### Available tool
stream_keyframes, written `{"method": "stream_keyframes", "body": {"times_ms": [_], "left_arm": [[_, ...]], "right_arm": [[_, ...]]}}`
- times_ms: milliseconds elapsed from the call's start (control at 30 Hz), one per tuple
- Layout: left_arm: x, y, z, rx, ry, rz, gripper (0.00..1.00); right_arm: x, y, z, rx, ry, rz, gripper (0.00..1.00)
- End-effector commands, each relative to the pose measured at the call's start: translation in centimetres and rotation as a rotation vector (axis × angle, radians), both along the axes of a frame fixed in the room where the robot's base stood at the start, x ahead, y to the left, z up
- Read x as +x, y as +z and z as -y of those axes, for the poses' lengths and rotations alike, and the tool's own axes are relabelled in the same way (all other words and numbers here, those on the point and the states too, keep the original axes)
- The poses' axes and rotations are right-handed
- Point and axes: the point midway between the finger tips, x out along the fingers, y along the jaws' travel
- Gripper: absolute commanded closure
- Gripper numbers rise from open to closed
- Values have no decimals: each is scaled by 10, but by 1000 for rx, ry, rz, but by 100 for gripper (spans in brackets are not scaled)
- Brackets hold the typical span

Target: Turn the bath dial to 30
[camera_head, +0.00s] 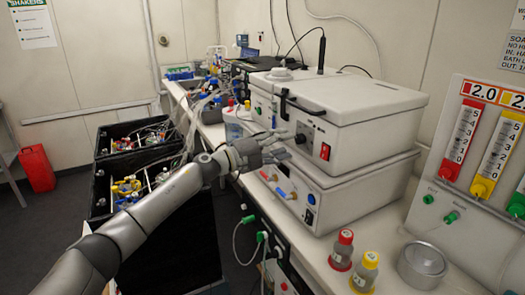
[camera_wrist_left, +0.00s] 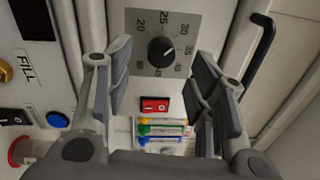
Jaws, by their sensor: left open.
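The bath dial (camera_wrist_left: 161,51) is a round black knob on a grey plate with printed numbers, among them 20, 25, 30, 35 and 40. Its pale mark seems to point near 25, but is small. In the head view the dial (camera_head: 301,138) is on the front of the upper white box (camera_head: 345,138). My left gripper (camera_head: 287,145) is open just in front of that panel. In the left wrist view its fingers (camera_wrist_left: 162,62) stand on either side of the dial, with clear gaps and no visible contact. My right gripper is not in view.
A red switch (camera_wrist_left: 155,104) is beside the dial plate. A black handle (camera_head: 300,104) sticks out from the box lid. The lower white box (camera_head: 340,192) has coloured fittings. Red-capped (camera_head: 342,250) and yellow-capped (camera_head: 365,272) bottles stand on the bench at the right.

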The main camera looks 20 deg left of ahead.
Motion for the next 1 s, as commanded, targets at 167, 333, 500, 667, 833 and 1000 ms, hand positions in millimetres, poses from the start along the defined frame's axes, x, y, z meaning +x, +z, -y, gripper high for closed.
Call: {"method": "stream_keyframes", "body": {"times_ms": [167, 333, 500, 667, 833, 1000], "left_arm": [[-33, -4, -26, 4, 1, -3, 50], [-53, -4, -42, 2, 1, -1, 50], [-62, -4, -48, 1, 0, -1, 50], [-63, -4, -50, 0, 0, 0, 50], [-63, -4, -49, 1, 0, 1, 50], [-63, -4, -49, 0, 0, 0, 50]], "right_arm": [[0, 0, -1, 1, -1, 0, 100], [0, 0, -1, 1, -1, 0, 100], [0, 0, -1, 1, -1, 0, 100], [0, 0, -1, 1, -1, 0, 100], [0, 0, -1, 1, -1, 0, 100], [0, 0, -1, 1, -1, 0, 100]]}}
